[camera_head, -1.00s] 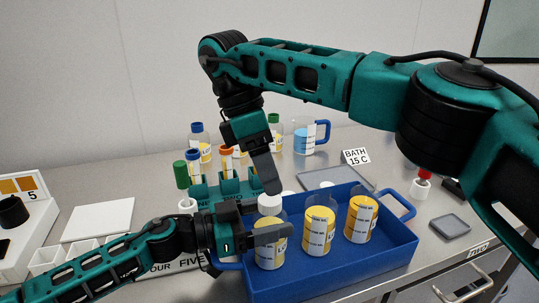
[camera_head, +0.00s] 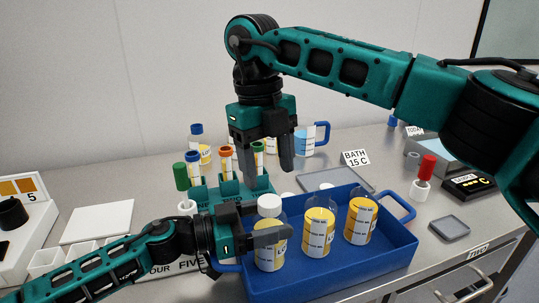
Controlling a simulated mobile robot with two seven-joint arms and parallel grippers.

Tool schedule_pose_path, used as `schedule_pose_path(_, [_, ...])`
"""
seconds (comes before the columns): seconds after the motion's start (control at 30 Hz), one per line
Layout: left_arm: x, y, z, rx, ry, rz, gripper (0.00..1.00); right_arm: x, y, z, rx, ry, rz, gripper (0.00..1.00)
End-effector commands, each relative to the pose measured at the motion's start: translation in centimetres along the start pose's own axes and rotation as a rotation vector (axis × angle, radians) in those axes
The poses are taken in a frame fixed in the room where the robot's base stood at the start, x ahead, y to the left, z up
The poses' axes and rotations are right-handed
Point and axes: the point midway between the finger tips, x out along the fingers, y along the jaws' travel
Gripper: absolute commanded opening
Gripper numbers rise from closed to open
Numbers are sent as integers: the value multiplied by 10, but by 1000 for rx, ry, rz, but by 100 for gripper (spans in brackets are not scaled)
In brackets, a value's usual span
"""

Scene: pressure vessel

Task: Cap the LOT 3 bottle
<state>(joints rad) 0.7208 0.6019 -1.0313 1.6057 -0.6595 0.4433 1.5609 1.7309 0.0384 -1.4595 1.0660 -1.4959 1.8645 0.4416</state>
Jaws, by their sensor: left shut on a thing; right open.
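Several bottles with yellow contents stand in a blue tray (camera_head: 350,269). The left bottle (camera_head: 268,257) has a white cap (camera_head: 270,205) on its mouth; I cannot tell how tightly it sits. Its label is partly hidden and the lot number is unreadable. The middle bottle (camera_head: 318,238) and right bottle (camera_head: 361,222) show no cap. My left gripper (camera_head: 268,230) is shut around the upper part of the left bottle. My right gripper (camera_head: 267,164) is open and empty, fingers down, above and behind the capped bottle.
A teal rack (camera_head: 230,194) with colour-capped tubes stands behind the blue tray. A grey mat (camera_head: 312,181) with white discs lies behind it, near the BATH 15 C sign (camera_head: 356,158). A blue-handled beaker (camera_head: 304,141) stands farther back. A small grey tray (camera_head: 449,227) lies right.

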Motion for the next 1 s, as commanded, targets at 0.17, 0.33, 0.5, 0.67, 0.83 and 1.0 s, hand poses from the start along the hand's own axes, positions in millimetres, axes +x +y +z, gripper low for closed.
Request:
schedule_pose_path(0.17, [0,0,0,-1,0,0,0,-5,-1,-2,-353,-44,17,66])
schedule_pose_path(0.33, [0,0,0,-1,0,0,0,-9,-2,-3,-641,-83,18,66])
schedule_pose_path(0.5, [0,0,0,-1,0,0,0,-12,-2,-4,-823,-109,14,66])
schedule_pose_path(0.67, [0,0,0,-1,0,0,0,-13,-2,-4,-888,-118,10,66])
schedule_pose_path(0.83, [0,0,0,0,0,0,0,-13,-2,-4,-894,-119,10,66])
schedule_pose_path(1.0, [0,0,0,0,-1,0,0,-12,-2,-4,-893,-118,10,66])
